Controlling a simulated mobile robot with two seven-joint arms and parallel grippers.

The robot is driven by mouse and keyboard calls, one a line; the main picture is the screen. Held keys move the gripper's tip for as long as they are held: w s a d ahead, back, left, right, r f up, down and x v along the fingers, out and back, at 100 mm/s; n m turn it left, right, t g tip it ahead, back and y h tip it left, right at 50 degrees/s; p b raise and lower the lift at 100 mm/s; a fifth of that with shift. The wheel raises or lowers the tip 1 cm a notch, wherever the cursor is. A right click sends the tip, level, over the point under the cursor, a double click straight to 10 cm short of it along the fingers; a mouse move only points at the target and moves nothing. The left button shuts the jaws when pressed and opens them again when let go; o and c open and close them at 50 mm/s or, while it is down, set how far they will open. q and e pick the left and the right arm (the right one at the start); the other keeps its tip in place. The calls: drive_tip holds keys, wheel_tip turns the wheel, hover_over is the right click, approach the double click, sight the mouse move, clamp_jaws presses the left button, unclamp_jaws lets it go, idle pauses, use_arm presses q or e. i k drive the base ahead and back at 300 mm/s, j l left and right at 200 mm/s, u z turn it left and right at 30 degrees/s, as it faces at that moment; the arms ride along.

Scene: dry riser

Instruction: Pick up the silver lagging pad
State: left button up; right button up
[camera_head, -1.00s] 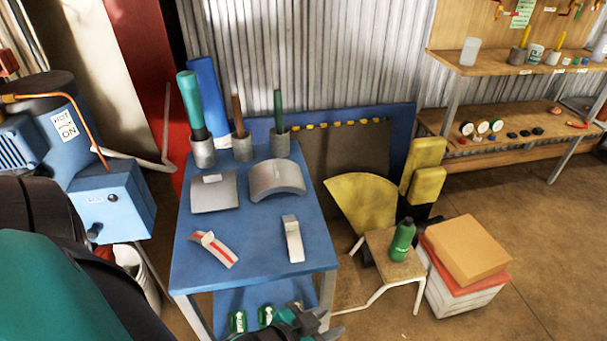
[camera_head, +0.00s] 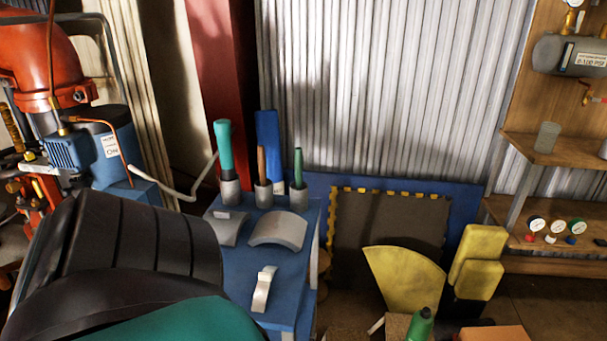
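A curved silver-grey pad (camera_head: 280,231) lies arched on the blue table (camera_head: 238,265). A flatter silver-grey piece (camera_head: 229,230) with a pale tab lies to its left, partly hidden by my arm. A small pale silver strip with a bent top (camera_head: 263,288) lies nearer the front. I cannot tell for certain which of these is the silver lagging pad. My black and teal arm fills the lower left and covers the table's near left part. Neither gripper shows, and no piece is seen being held.
Grey cups with a teal-handled tool (camera_head: 224,150), a brown handle (camera_head: 262,165) and a green one (camera_head: 298,168) stand along the table's back. Yellow pads (camera_head: 478,262), a yellow fan-shaped piece (camera_head: 405,279) and a green bottle (camera_head: 420,325) are to the right.

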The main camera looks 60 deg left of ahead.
sight(288, 230)
drive_tip(key=i+l+u, duration=0.15)
drive_tip(key=u, duration=0.3)
drive_tip(key=l+u, duration=0.3)
drive_tip(key=u, duration=0.15)
drive_tip(key=i+l, duration=0.05)
